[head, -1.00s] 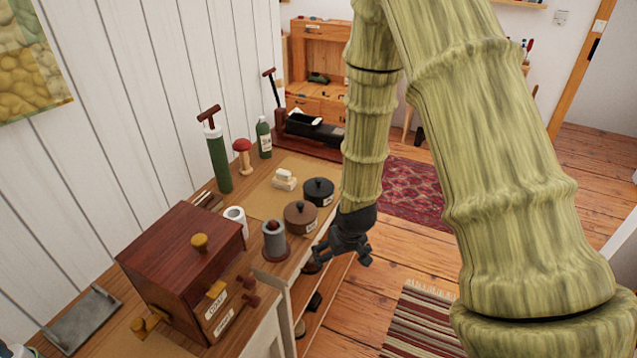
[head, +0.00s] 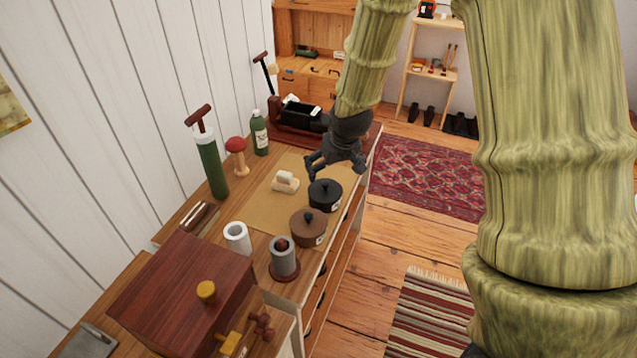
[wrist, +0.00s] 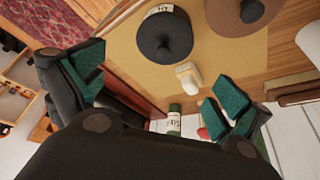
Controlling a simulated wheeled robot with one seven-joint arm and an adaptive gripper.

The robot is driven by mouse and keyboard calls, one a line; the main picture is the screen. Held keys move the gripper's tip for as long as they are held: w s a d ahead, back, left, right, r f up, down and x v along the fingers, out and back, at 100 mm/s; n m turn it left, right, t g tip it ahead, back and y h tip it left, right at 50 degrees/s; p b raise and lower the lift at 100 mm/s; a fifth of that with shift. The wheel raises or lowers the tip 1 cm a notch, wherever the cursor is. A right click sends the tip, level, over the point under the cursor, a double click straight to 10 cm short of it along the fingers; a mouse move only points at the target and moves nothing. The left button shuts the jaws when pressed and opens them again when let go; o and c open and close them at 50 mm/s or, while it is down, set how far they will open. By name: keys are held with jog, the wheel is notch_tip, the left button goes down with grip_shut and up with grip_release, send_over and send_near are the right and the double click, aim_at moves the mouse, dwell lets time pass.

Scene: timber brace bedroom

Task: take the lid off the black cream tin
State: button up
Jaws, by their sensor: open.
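The black cream tin (head: 324,197) stands upright on a tan mat on the dresser top, near its front edge. Its black lid (head: 325,187) with a round knob is on it. In the wrist view the tin (wrist: 164,38) is at the top centre, beyond my fingers, with a pale label on its side. My gripper (head: 335,170) is just above and behind the tin in the head view, apart from it. In the wrist view the two green-padded fingers (wrist: 160,95) are spread wide with nothing between them.
A brown lidded tin (head: 308,229) stands close in front of the black tin. A cream block-shaped thing (head: 285,182) is to its left. A grey cylinder (head: 283,258), white cup (head: 237,238), green bottle (head: 259,134) and red-topped mushroom (head: 237,155) stand around. The mat (head: 262,205) has bare room at left.

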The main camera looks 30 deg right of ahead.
aim_at(326, 184)
jog(key=x, duration=0.2)
jog(key=a+x, duration=0.1)
jog(key=x, duration=0.1)
jog(key=shift+w+f+p, duration=0.15)
jog(key=shift+w+p, duration=0.1)
jog(key=shift+p, duration=0.1)
jog(key=shift+d+f, duration=0.1)
jog(key=shift+f, duration=0.05)
jog(key=shift+s, duration=0.15)
jog(key=shift+p+x, duration=1.15)
jog(key=shift+x, duration=1.5)
jog(key=shift+d, duration=0.2)
jog(key=shift+c, duration=0.4)
jog(key=c, duration=1.2)
jog(key=shift+s+a, duration=0.1)
jog(key=shift+s, duration=0.05)
jog(key=c, duration=0.3)
